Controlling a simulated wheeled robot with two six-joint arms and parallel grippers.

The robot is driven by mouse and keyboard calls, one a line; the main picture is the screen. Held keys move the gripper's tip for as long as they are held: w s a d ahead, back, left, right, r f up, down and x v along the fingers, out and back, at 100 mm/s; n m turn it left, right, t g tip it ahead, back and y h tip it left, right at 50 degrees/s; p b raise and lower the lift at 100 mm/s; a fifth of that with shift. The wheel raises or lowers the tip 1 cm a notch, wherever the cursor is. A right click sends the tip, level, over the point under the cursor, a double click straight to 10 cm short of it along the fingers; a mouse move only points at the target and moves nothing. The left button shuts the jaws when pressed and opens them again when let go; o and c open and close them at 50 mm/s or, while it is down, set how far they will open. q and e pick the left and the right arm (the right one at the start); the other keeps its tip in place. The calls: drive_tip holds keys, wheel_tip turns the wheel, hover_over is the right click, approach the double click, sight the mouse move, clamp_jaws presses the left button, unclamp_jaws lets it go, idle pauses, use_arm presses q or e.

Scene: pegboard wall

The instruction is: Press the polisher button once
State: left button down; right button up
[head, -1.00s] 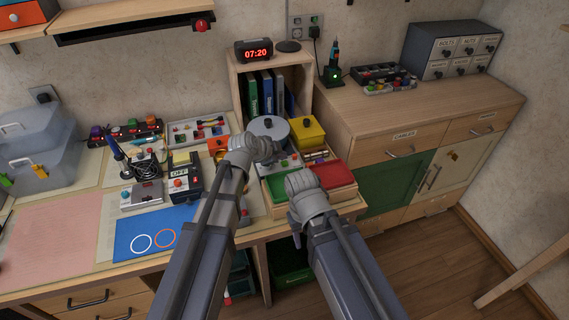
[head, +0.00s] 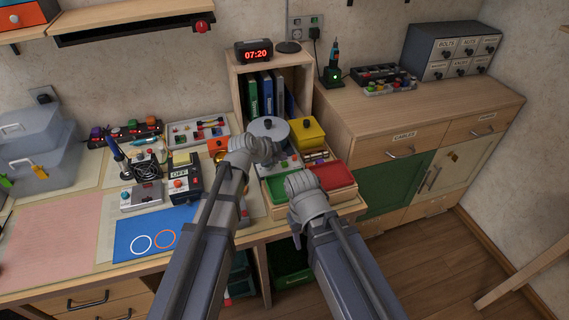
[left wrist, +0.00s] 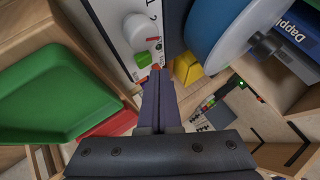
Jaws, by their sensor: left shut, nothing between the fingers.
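The polisher, with its grey round wheel (head: 269,128), stands at the back right of the workbench. In the left wrist view its blue and grey wheel (left wrist: 222,35) is at the upper right. Its pale control panel (left wrist: 115,22) carries a white knob (left wrist: 138,30), a green part (left wrist: 143,58) and a small red part (left wrist: 153,39). My left gripper (left wrist: 157,78) is shut and empty, its tips close to the panel's lower end; I cannot tell if they touch. It also shows in the head view (head: 274,156). My right gripper (head: 299,222) hangs near the red tray; its fingers are unclear.
A green tray (head: 276,190) and a red tray (head: 334,176) lie at the bench's right end. A yellow box (head: 308,132) stands right of the wheel. A black switch box marked OFF (head: 184,184) and a blue mat (head: 128,243) lie to the left.

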use_arm(q)
drive_tip(key=shift+f, duration=0.1)
idle(0.6)
drive_tip(key=shift+f+b, duration=0.3)
drive_tip(key=shift+b, duration=0.15)
drive_tip(key=shift+f+b, duration=0.5)
idle(0.5)
drive_tip(key=shift+r, duration=0.15)
drive_tip(key=shift+r+p, duration=0.75)
drive_tip(key=shift+p, duration=0.2)
drive_tip(key=shift+r, duration=0.15)
wheel_tip(320, 180, up, 5)
drive_tip(key=p, duration=0.5)
